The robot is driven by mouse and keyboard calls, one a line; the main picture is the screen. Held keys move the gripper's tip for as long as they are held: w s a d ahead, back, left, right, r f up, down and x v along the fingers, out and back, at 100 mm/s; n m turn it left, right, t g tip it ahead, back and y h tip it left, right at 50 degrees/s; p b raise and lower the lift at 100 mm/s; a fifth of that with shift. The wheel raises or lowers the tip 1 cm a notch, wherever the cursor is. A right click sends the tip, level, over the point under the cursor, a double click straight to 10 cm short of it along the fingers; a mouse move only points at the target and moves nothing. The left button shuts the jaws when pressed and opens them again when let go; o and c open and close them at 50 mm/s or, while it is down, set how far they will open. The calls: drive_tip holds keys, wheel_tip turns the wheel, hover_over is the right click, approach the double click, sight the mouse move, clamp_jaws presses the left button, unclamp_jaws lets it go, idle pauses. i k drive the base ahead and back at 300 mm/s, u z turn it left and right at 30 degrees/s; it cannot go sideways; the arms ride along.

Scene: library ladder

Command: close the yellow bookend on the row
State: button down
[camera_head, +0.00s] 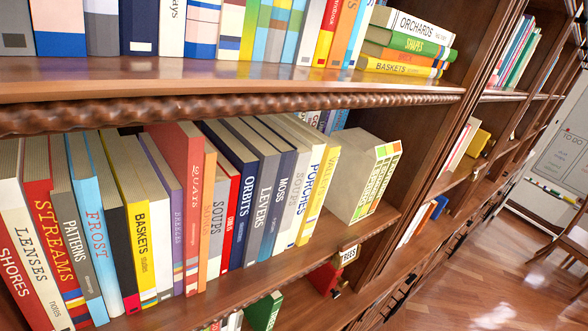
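A small yellow block that looks like the yellow bookend (479,143) stands on the middle shelf of the bay farther right. A few upright books (459,146) stand just left of it, partly hidden by the bay's upright. I cannot tell whether the yellow block touches them. A long row of books (172,215) fills the near middle shelf, several of them tilted. A pale block of volumes with coloured spines (362,178) stands at its right end. My gripper is not in view.
A red bookend-like block (325,278) and a green one (263,312) show on the shelf below. Wooden floor (470,285) lies open at right, with a chair (570,240) and a whiteboard (562,150) beyond.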

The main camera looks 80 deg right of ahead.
sight(480, 137)
drive_tip(key=u, duration=0.8)
drive_tip(key=k, duration=1.6)
drive_tip(key=z, duration=1.8)
drive_tip(key=i, duration=0.5)
